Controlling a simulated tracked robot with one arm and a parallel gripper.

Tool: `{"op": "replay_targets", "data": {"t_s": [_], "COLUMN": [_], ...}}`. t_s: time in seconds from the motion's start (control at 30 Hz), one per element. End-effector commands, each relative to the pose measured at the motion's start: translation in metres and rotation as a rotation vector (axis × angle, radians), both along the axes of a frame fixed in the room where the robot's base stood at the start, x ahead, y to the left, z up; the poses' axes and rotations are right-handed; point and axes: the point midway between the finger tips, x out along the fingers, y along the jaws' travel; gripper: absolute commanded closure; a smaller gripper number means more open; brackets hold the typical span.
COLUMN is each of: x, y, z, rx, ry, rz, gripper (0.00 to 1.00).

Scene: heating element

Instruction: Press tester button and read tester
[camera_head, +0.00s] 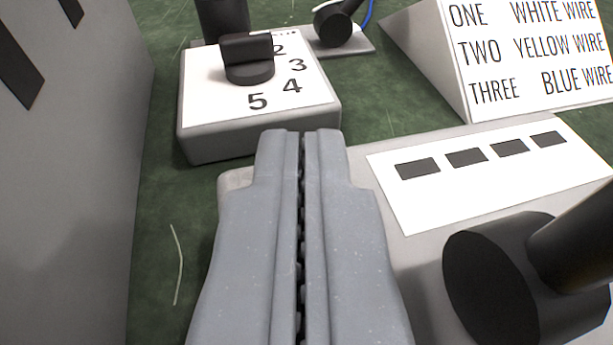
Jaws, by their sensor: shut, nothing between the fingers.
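My gripper (301,140) is in the lower middle of the view, its two grey fingers closed together with nothing between them. A light grey box with a white panel (490,172) lies to the right of and partly under the fingers; the panel has several dark rectangles in a row. It may be the tester, but I cannot tell. The fingers hide its left part, and no button shows. Beyond the fingertips stands a grey box (260,129) with a black rotary knob (247,58) and the numbers 2 to 5.
A black cylindrical part (490,280) stands at lower right. A sloped sign (530,55) lists white, yellow and blue wires. A grey wall-like body (70,190) fills the left. Another black part (335,25) sits behind. Green floor (170,250) shows between.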

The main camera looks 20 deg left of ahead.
Motion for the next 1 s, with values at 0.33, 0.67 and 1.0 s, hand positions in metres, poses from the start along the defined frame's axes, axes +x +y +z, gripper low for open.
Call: {"op": "replay_targets", "data": {"t_s": [0.33, 0.67, 1.0], "x": [0.0, 0.0, -0.001], "y": [0.0, 0.0, 0.0], "z": [0.0, -0.017, -0.023], "rx": [0.0, -0.001, -0.003], "ry": [-0.001, -0.001, 0.007], "rz": [0.0, 0.0, 0.0], "gripper": [1.0, 1.0, 1.0]}}
